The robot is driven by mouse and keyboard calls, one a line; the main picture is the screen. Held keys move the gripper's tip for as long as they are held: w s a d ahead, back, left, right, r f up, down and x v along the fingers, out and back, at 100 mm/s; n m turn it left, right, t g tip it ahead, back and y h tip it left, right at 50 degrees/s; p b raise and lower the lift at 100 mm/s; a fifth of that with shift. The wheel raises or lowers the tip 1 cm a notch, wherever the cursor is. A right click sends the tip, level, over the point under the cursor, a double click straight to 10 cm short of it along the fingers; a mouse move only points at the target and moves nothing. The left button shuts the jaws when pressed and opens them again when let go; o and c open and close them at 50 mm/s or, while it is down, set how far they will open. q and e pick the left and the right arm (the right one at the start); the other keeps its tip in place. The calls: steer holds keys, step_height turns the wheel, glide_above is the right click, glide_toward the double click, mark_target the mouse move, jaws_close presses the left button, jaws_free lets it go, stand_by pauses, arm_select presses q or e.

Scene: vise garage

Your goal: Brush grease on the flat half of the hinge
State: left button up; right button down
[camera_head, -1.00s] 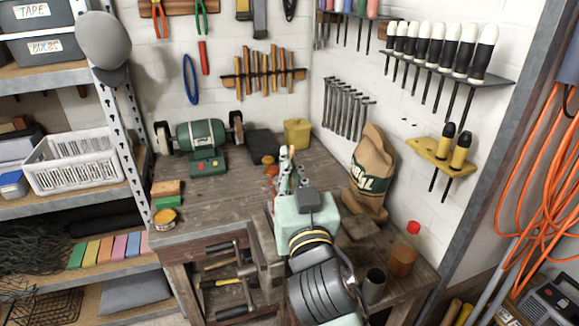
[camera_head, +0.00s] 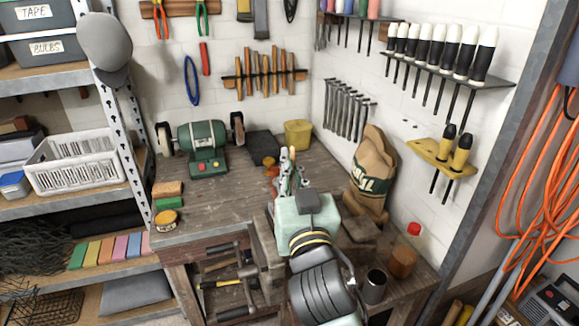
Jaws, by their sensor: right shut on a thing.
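My right arm comes in from the bottom centre and reaches over the workbench (camera_head: 225,215). My right gripper (camera_head: 289,176) is mostly hidden behind its own mint-green wrist. It is shut on a thin pale-handled thing (camera_head: 292,154), likely the brush, which stands up above the fingers. The bristles are hidden. I cannot make out the hinge; the arm covers that part of the bench. A small round tin (camera_head: 165,219) with an orange-yellow top, perhaps the grease, sits at the bench's front left corner. My left gripper is not in view.
A green bench grinder (camera_head: 203,147) stands at the back left. A yellow container (camera_head: 297,134) is at the back. A burlap sack (camera_head: 368,175), a red-capped bottle (camera_head: 404,261) and a dark cup (camera_head: 374,287) stand on the right. The bench's left middle is clear.

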steer(key=shift+w+a+f, duration=0.1)
steer(key=shift+w+a, duration=0.15)
steer(key=shift+w, duration=0.45)
steer(key=shift+s+d, duration=0.1)
steer(key=shift+s, duration=0.1)
steer(key=shift+s+d, duration=0.2)
steer(key=shift+s, duration=0.4)
steer(key=shift+w, duration=0.15)
steer(key=shift+w+a, duration=0.3)
steer(key=shift+w, duration=0.35)
steer(key=shift+s, duration=0.1)
